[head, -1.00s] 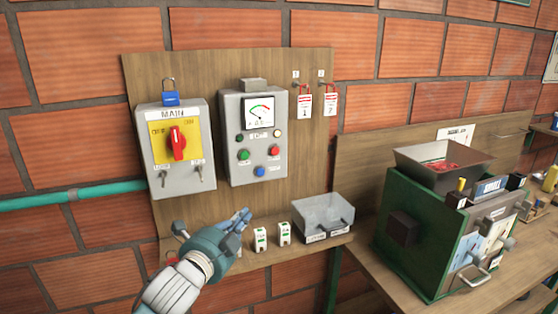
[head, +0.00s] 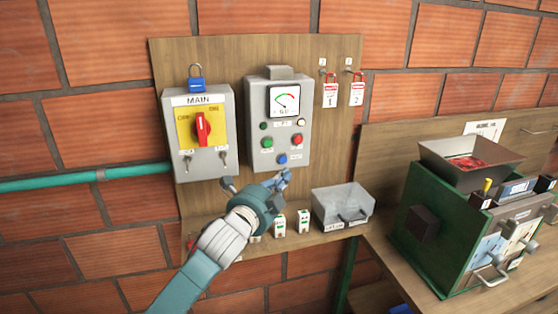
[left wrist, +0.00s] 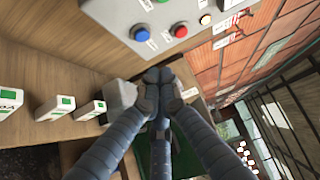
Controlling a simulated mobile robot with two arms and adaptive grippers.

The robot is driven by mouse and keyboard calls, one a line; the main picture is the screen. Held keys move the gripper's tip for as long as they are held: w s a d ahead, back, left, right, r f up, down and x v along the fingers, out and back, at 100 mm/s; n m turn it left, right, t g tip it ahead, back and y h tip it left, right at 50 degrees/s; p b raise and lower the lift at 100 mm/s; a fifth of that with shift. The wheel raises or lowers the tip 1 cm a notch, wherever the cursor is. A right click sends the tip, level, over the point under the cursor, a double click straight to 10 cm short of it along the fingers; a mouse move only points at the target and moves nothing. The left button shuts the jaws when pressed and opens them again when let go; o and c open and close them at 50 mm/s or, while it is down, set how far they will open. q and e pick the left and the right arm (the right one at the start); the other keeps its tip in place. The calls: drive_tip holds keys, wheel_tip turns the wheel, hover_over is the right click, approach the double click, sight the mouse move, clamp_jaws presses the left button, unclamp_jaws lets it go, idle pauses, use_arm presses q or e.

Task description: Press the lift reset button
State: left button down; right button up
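A grey control box (head: 278,122) with a dial gauge hangs on the wooden board. It carries a green button (head: 267,143), a red button (head: 298,140) and a blue button (head: 282,159); their labels are too small to read. My left gripper (head: 284,179) is just below the box, under the blue button. In the left wrist view the blue button (left wrist: 142,33) and the red button (left wrist: 181,31) lie above my fingertips (left wrist: 160,77), which are drawn together with nothing seen between them. The fingertips look apart from the buttons. My right gripper is not in view.
A MAIN switch box (head: 200,132) with a red knob hangs to the left. Below are a shelf with small white-and-green blocks (head: 303,221) and a grey tray (head: 343,204). Red tags (head: 330,95) hang at right. A green machine (head: 430,230) stands on the right bench.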

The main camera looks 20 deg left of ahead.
sight(283, 165)
use_arm(q)
drive_tip(key=w+p, duration=0.1)
drive_tip(key=w, duration=0.1)
drive_tip(key=w+a, duration=0.1)
drive_tip(key=w, duration=0.1)
drive_tip(key=w+a+p, duration=0.1)
drive_tip(key=w, duration=0.1)
drive_tip(key=shift+w+f+p, duration=0.1)
drive_tip(key=shift+w+p, duration=0.25)
drive_tip(key=shift+w, duration=0.1)
